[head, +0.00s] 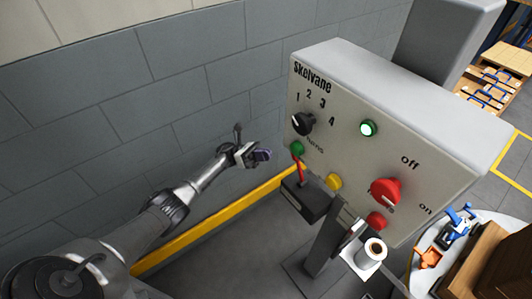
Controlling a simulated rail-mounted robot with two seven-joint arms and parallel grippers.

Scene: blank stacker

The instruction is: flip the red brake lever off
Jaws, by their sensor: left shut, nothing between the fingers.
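A thin red lever (298,168) rises from a black box (308,198) below the left part of the grey control panel (345,150) marked "Skelvane". It leans up and slightly left, close to the green button. My left gripper (262,155) is shut and empty, to the left of the lever and panel, in front of the grey wall. It is apart from the lever. A red knob (384,190) sits on the panel's right, between the words "off" and "on".
The panel also carries a black dial (302,124), a lit green lamp (368,128), and green (297,148), yellow (334,181) and red (377,219) buttons. A round table (424,271) with coloured items is at lower right.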

